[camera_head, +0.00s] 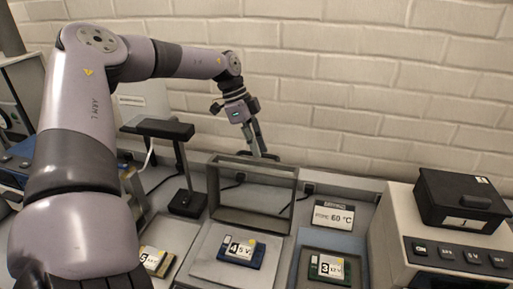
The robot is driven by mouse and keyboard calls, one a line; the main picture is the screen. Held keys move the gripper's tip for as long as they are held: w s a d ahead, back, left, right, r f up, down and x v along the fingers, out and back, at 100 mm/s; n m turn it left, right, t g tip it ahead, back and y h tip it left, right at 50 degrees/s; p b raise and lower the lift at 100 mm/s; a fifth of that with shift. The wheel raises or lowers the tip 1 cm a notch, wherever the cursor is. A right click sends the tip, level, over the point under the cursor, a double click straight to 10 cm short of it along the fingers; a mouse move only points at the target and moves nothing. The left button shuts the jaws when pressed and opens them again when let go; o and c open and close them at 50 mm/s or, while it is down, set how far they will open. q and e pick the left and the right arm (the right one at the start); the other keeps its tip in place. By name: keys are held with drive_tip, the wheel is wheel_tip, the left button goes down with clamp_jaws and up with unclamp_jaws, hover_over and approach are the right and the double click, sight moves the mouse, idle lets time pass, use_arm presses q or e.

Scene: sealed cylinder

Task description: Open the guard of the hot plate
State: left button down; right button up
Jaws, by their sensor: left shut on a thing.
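The guard (287,222) is a grey rectangular frame with a see-through middle. It stands upright, or close to upright, at the back of a grey plate (205,262). A blue module (238,250) labelled 4 lies on that plate. My left gripper (258,156) reaches down from above and behind to the guard's top edge and is shut there. The exact contact at the fingertips is small and hard to see. My right gripper is out of view.
A green module (327,267) labelled 3 lies on the right, and a yellowish module (157,261) labelled 5 on the left. A black stand (187,203) rises left of the guard. A box with buttons (455,255) carries a black lidded case (462,200). A brick wall closes the back.

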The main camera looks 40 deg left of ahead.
use_arm(q)
drive_tip(key=shift+t, duration=0.4)
drive_tip(key=s, duration=0.1)
drive_tip(key=s+d+r, duration=0.2)
drive_tip(key=shift+s+r, duration=0.2)
drive_tip(key=shift+s, duration=0.15)
drive_tip(key=shift+f, duration=0.15)
drive_tip(key=shift+s, duration=0.15)
drive_tip(key=c, duration=1.9)
unclamp_jaws()
drive_tip(key=shift+d, duration=0.1)
drive_tip(key=shift+o, duration=1.1)
drive_tip(key=v, duration=1.2)
